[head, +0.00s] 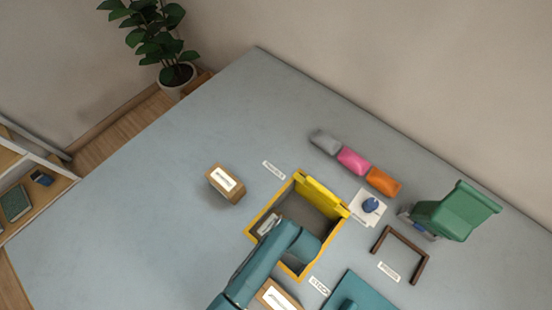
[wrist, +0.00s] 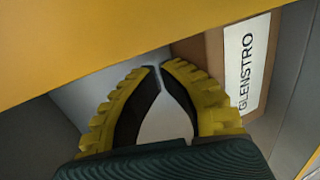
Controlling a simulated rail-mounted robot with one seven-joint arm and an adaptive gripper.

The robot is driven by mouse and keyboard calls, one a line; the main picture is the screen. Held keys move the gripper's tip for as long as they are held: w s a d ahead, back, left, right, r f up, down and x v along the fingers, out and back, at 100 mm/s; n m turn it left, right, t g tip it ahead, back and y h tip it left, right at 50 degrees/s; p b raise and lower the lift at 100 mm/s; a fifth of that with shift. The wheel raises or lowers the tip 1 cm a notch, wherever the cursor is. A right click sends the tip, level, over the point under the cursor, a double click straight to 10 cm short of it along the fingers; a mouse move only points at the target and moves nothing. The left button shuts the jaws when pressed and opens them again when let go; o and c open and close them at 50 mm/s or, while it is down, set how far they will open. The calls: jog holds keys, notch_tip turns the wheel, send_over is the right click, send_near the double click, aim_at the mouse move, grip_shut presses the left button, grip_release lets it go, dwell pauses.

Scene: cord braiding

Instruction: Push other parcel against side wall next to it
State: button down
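The yellow crate (head: 262,213) stands open on the table, with my arm reaching down into it. In the wrist view, a brown parcel (wrist: 213,49) with a white label reading "GLENSTRO" lies right of my fingers, beside a grey surface. The right finger overlaps its lower edge; I cannot tell whether they touch. My gripper (wrist: 159,68) is shut, fingertips together, with nothing seen between them. In the head view, a pale labelled thing, likely a parcel (head: 268,224), shows at the crate's left side. My arm hides much of the crate's inside and my fingers there.
One parcel (head: 225,183) lies on the table left of the crate, and another (head: 277,297) lies in front of it. A pink block (head: 353,160), a white pad (head: 368,208), a brown frame (head: 412,244) and a green device (head: 453,211) are rightward. The left tabletop is clear.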

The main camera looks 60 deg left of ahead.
jog(key=shift+r, duration=0.1)
notch_tip(320, 180, up, 7)
jog(key=p, duration=0.8)
